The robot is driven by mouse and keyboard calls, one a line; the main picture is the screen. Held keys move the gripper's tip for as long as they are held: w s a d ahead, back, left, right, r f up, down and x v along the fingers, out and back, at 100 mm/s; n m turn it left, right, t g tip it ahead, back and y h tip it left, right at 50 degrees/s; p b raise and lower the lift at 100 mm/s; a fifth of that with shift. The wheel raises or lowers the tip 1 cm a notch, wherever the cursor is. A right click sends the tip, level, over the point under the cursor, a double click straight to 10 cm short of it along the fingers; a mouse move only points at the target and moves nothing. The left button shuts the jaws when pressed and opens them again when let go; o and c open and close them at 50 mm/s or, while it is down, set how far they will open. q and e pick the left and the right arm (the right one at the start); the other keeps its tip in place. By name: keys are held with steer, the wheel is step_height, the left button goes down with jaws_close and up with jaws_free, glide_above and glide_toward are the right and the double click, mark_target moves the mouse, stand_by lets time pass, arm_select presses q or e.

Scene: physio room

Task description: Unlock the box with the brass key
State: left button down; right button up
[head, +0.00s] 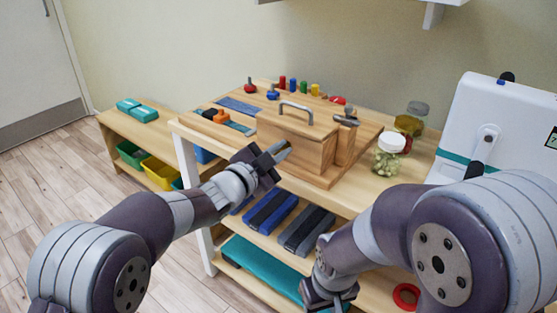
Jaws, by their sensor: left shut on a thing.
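A wooden box (296,140) with a grey metal handle on top stands on a wooden board on the table. My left gripper (274,158) is at the box's front left side, close to its front face. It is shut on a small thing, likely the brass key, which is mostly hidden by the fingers. The lock is not clearly seen. My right gripper (328,293) is low at the bottom of the view, in front of the lower shelves and away from the box. Its jaws are too unclear to read.
A wooden block with a metal lever (346,121) stands right of the box. Glass jars (388,156) and a white device (496,125) are further right. Coloured pegs (293,86) are behind. A low shelf (163,126) with teal blocks stands left.

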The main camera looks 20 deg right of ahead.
arm_select(q)
steer(key=m+b, duration=0.1)
steer(key=m, duration=0.1)
steer(key=m+b, duration=0.4)
steer(key=shift+f, duration=0.3)
steer(key=shift+r+m+b, duration=0.1)
steer(key=shift+m+b, duration=1.3)
steer(key=shift+m, duration=0.2)
steer(key=c, duration=1.3)
jaws_free()
steer(key=shift+r, duration=0.1)
steer(key=p+v, duration=0.2)
steer(key=v, duration=1)
steer(key=shift+s+a, duration=0.2)
steer(key=shift+s, duration=0.1)
